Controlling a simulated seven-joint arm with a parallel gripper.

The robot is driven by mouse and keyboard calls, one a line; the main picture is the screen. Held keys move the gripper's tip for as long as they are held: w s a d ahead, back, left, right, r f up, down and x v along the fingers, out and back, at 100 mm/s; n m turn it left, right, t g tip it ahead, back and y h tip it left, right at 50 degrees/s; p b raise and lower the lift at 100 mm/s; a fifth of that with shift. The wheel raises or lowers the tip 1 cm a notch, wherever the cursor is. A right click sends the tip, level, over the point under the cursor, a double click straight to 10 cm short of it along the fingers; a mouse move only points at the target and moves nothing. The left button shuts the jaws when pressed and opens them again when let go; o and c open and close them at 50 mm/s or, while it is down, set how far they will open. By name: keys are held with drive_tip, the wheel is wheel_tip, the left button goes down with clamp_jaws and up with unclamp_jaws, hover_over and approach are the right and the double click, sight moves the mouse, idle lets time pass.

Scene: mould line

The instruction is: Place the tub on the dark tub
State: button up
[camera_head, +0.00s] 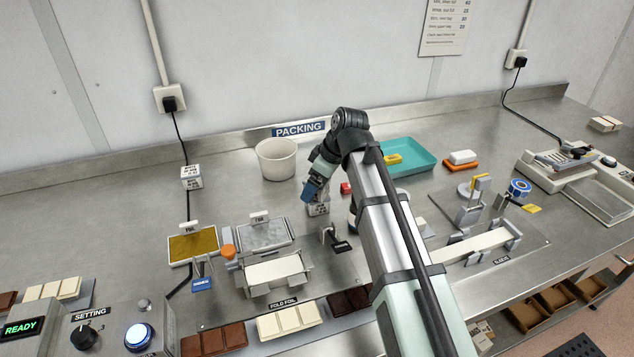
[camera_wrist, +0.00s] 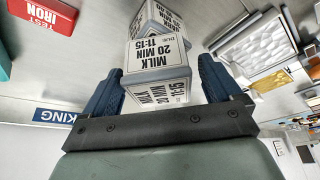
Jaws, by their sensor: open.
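In the wrist view this tub (camera_wrist: 158,57) reads "MILK 20 MIN 11:15" and sits between my fingers. My gripper (camera_head: 313,191) points down at it with its blue fingers apart; the fingers (camera_wrist: 158,90) also show on both sides of it in the wrist view.
A red test iron block (camera_wrist: 45,15) lies close by. A round cream container (camera_head: 277,160) stands behind, and a teal tray (camera_head: 418,168) lies to the right. A foil tray (camera_head: 263,234) and a gold-filled tray (camera_head: 192,246) lie to the left.

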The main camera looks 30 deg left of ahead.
drive_tip(key=shift+r, duration=0.1)
drive_tip(key=v, duration=1.2)
